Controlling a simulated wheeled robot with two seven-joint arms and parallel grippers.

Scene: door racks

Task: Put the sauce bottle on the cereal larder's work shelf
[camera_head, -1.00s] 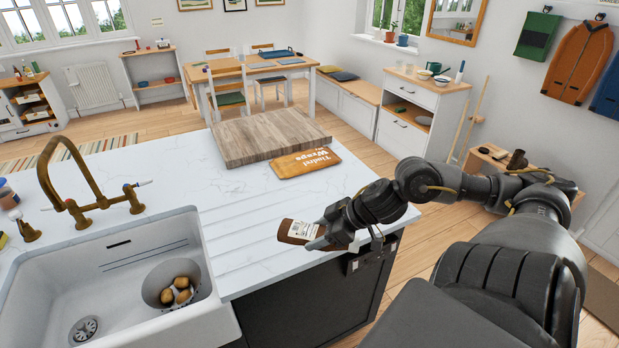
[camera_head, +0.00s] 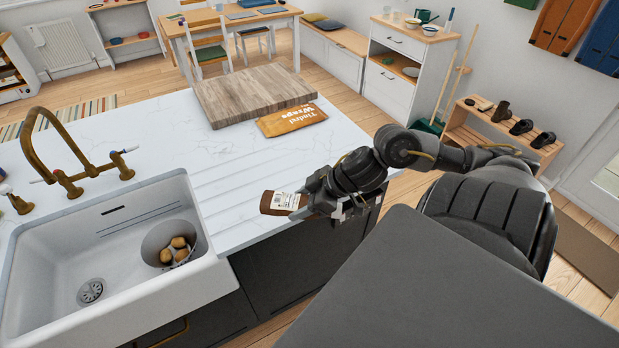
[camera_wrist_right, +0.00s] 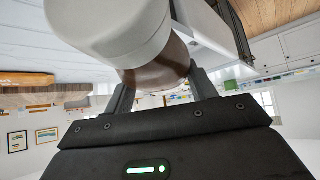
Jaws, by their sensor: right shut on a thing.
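The sauce bottle is brown with a white label (camera_head: 283,202). My right gripper (camera_head: 308,199) is shut on it and holds it tilted on its side, over the front right part of the white worktop. In the right wrist view the bottle (camera_wrist_right: 165,72) shows large between the two fingers of the gripper (camera_wrist_right: 160,95). The end of the bottle inside the gripper is partly hidden in the head view. I cannot make out which piece of furniture is the cereal larder. My left gripper is not in view.
A sink (camera_head: 120,265) with a bowl of potatoes (camera_head: 177,245) is at the left. A wooden board (camera_head: 250,95) and an orange wraps packet (camera_head: 291,120) lie on the worktop (camera_head: 150,150). A shoe rack (camera_head: 490,135) stands at the right. Floor shows beyond the worktop.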

